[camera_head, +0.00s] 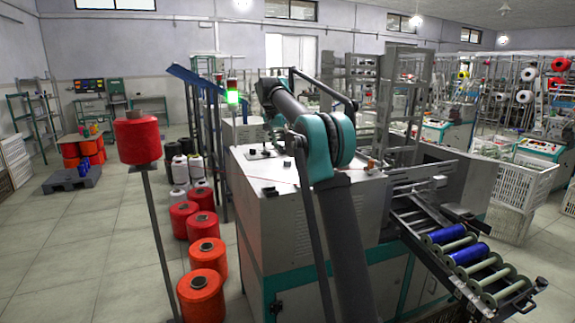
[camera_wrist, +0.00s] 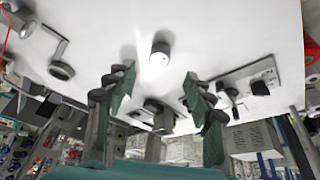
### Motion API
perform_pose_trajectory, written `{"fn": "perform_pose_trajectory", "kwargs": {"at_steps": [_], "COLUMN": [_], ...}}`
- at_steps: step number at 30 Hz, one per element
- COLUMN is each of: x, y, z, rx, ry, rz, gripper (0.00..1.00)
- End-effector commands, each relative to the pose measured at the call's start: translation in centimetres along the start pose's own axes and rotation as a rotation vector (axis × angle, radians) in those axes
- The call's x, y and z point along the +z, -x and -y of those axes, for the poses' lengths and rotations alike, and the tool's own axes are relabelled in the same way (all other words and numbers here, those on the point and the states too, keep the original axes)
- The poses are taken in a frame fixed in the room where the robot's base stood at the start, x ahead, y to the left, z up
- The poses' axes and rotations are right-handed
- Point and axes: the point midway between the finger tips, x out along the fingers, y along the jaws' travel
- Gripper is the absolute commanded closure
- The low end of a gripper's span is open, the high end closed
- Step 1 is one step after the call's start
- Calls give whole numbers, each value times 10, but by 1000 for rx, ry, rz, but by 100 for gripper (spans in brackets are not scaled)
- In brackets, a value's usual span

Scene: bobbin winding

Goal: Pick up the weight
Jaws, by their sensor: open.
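In the wrist view, a small cylinder (camera_wrist: 161,48) with a dark side and a pale end stands on the white machine top; it looks like the weight. My gripper (camera_wrist: 158,72) is open and empty, its two green-and-black fingers apart on either side below the cylinder in the picture. The cylinder lies beyond the fingertips, in line with the gap, and nothing touches it. In the head view, my arm reaches over the machine top (camera_head: 262,172); the fingers cannot be made out there, and I cannot single out the weight.
In the wrist view, a bracket with a round dark end (camera_wrist: 62,69) stands left and a plate with dark knobs (camera_wrist: 243,88) right. In the head view, a red cone on a pole (camera_head: 138,138), orange spools (camera_head: 202,293) and a bobbin rack (camera_head: 462,262) surround the machine.

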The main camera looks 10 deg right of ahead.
Motion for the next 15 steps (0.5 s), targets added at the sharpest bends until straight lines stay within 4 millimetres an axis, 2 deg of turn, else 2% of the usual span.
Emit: {"fn": "perform_pose_trajectory", "kwargs": {"at_steps": [3, 11, 15], "x": [0, 0, -1], "y": [-17, -34, -54], "z": [0, 0, 0], "rx": [0, 0, 0], "ry": [-1, -1, -2], "rz": [0, 0, 0], "gripper": [46, 46, 46]}}
